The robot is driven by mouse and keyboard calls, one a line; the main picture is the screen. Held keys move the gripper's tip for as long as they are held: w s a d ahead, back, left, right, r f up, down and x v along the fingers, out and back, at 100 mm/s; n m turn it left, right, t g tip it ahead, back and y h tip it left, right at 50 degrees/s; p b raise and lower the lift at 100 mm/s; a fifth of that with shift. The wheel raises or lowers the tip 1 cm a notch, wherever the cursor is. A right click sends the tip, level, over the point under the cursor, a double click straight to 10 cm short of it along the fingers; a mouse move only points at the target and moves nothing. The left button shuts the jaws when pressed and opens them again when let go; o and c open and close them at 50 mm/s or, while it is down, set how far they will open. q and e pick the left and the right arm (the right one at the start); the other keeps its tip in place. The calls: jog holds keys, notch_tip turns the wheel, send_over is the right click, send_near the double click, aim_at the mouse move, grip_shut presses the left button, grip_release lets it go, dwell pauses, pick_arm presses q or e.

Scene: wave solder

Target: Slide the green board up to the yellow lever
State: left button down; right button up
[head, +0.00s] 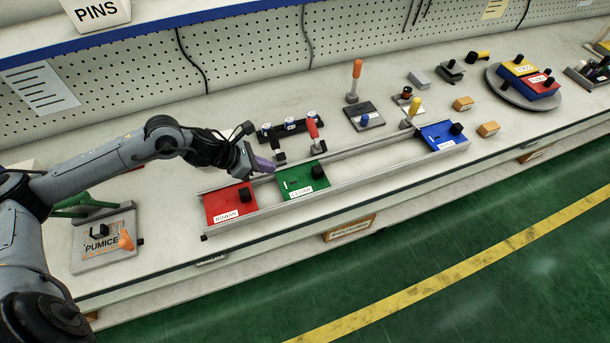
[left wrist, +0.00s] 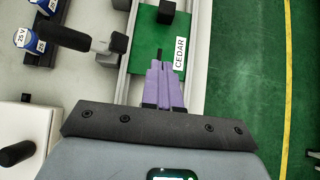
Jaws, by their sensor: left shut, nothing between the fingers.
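The green board (head: 291,186), labelled CEDAR with a black knob, sits in the rail track between the red board and the blue board. It also shows in the left wrist view (left wrist: 146,40). The yellow lever (head: 414,108) stands at the track's far side, further right, just left of the blue board. My left gripper (head: 265,165) has purple fingers, shut and empty, by the green board's left end. In the left wrist view the fingertips (left wrist: 163,66) overlap the board's near edge; I cannot tell whether they touch it. My right gripper is not in view.
The red board (head: 224,203) lies in the track on the left, the blue board (head: 435,139) on the right. The track (head: 368,153) between the green and blue boards is clear.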

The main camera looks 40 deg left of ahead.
aim_at(313, 172)
pick_arm(q)
jog(key=x, duration=0.9)
jog(key=shift+w+d+f+b, duration=0.15)
jog(key=shift+d+f+b, duration=0.1)
jog(key=shift+b, duration=0.15)
jog(key=shift+w+d, duration=0.6)
jog(key=shift+w, duration=0.3)
jog(key=shift+w+d, duration=0.45)
jog(key=shift+w, duration=0.3)
jog(key=shift+f, duration=0.1)
